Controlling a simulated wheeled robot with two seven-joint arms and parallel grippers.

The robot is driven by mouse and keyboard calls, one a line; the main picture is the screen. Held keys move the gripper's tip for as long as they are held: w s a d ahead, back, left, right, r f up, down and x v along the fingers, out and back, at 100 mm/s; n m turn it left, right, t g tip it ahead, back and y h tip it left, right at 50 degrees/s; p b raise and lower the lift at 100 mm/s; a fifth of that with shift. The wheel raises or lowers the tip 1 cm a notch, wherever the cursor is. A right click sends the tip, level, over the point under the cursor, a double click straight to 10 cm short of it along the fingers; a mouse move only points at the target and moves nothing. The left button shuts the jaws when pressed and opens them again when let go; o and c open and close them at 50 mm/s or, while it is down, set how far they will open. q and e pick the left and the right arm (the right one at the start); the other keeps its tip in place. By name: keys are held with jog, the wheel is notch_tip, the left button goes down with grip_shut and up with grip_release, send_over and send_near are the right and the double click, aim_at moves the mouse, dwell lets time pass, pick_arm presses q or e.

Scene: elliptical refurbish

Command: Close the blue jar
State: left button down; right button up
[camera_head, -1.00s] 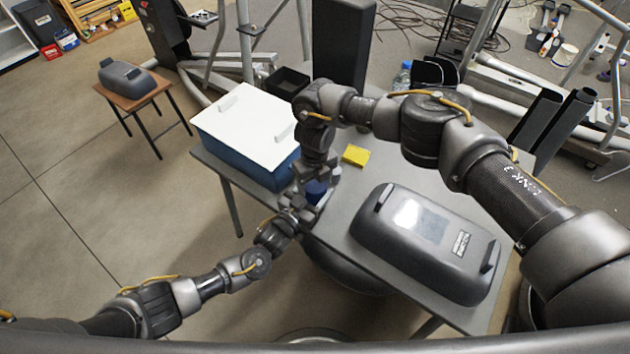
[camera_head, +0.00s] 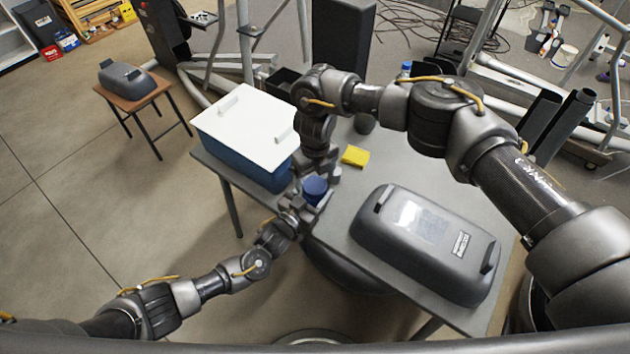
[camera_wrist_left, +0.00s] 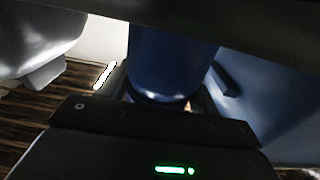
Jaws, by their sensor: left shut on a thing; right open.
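The blue jar (camera_head: 315,188) is upright at the near left part of the grey table. Its round top shows blue in the head view; whether its lid is seated is too small to tell. My left gripper (camera_head: 304,203) is shut on the jar from the near left. In the left wrist view the jar's blue body (camera_wrist_left: 170,60) stands between the left fingers (camera_wrist_left: 165,95), its upper part cut off by a dark shape. My right gripper (camera_head: 318,172) points down just behind and above the jar, open; its fingertips are partly hidden.
A blue box with a white lid (camera_head: 248,122) stands close to the left of the jar. A grey case (camera_head: 425,240) lies on the table to the right. A yellow sponge-like block (camera_head: 355,156) lies behind. Bare tabletop (camera_head: 335,225) shows between jar and case.

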aim_at(315, 185)
jog(key=shift+r, duration=0.55)
jog(key=shift+c, duration=0.4)
notch_tip(315, 185, up, 3)
jog(key=shift+s+r, duration=0.1)
jog(key=shift+r, duration=0.2)
jog(key=shift+f, duration=0.1)
jog(key=shift+f, duration=3.95)
